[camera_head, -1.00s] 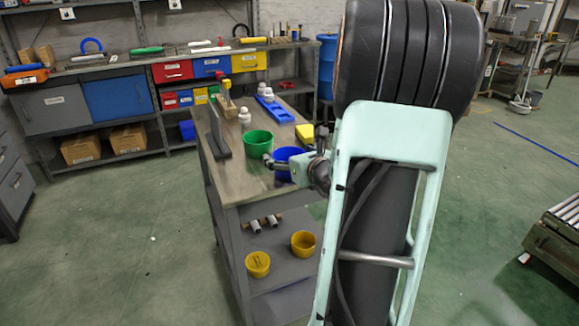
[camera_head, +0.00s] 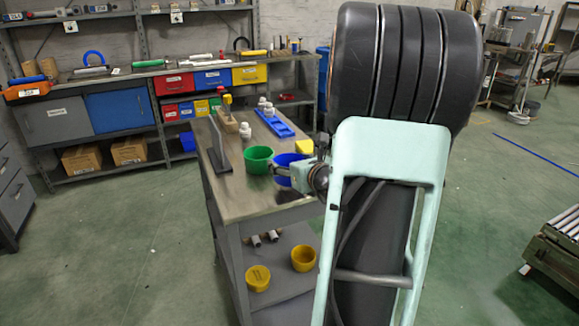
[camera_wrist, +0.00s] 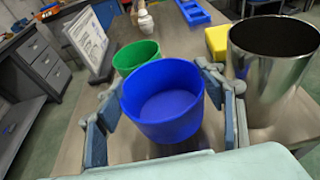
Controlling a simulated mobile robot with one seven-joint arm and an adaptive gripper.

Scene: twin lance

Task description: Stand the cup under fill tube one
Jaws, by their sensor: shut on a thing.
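My gripper (camera_wrist: 165,120) is shut on a blue cup (camera_wrist: 165,95), with one finger on each side of it. The cup is upright, open at the top, and looks empty. In the head view the blue cup (camera_head: 286,161) is over the right edge of the workbench, partly hidden by my wrist. A green cup (camera_wrist: 136,55) stands just behind it; it also shows in the head view (camera_head: 258,163). I cannot make out a fill tube in either view.
On the workbench (camera_head: 235,196) are an upright plate (camera_head: 217,150), a blue tray (camera_head: 275,124) and a yellow block (camera_head: 304,146). A shiny metal container (camera_wrist: 268,85) is close to the right finger. Yellow cups (camera_head: 303,258) are on the shelf below.

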